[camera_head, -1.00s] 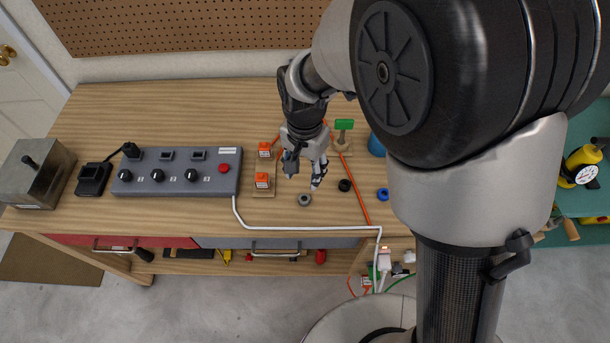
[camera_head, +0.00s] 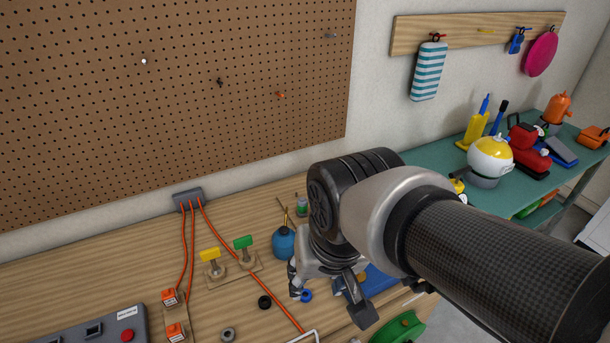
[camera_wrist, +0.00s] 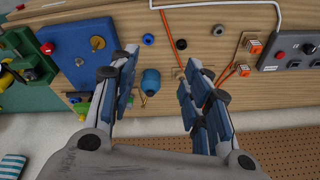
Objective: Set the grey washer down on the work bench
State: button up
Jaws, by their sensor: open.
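The grey washer (camera_head: 228,334) lies flat on the wooden work bench (camera_head: 120,270), near the bottom edge of the head view. It also shows in the wrist view (camera_wrist: 218,30) as a small grey ring on the bench. My gripper (camera_wrist: 158,65) is open, with nothing between its fingers. In the head view, my gripper is to the right of the washer and apart from it, near a blue ring (camera_head: 306,295). A black ring (camera_head: 264,302) lies between the washer and the blue ring.
A blue oil can (camera_head: 284,243) stands behind my gripper. Yellow (camera_head: 210,254) and green (camera_head: 243,242) handled pieces stand on the bench. Orange cables (camera_head: 210,220) cross it. A grey control box (camera_head: 90,330) is at lower left; a green side table (camera_head: 470,195) is at right.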

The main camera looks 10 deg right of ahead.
jog(key=s+d+r+n+t, duration=0.1)
jog(key=s+d, duration=0.3)
jog(key=s, duration=0.2)
jog(key=shift+s+d+h, duration=0.3)
